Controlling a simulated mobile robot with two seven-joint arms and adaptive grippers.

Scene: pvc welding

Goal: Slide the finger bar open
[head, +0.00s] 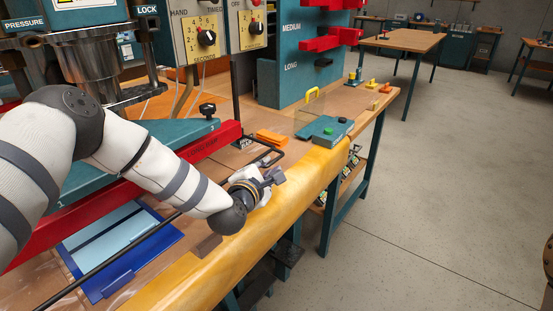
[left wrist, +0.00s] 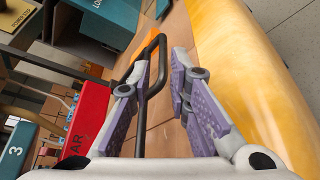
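A black rod with a looped end (head: 268,145) runs along the front of the press. I take it to be the finger bar, but no label on it is readable. My left gripper (head: 272,178) is over the front edge of the bench, beside the looped end. In the left wrist view, its two purple-padded fingers (left wrist: 161,58) are apart. The black loop (left wrist: 158,80) lies between them, close to the left finger. I see no firm grip on it. My right gripper is in neither view.
A red bar (head: 205,146) lies behind the rod. A yellow padded edge (head: 290,190) borders the bench. An orange block (head: 270,137), a teal control box (head: 325,131) and a blue tray (head: 105,287) sit on the bench. The floor at right is clear.

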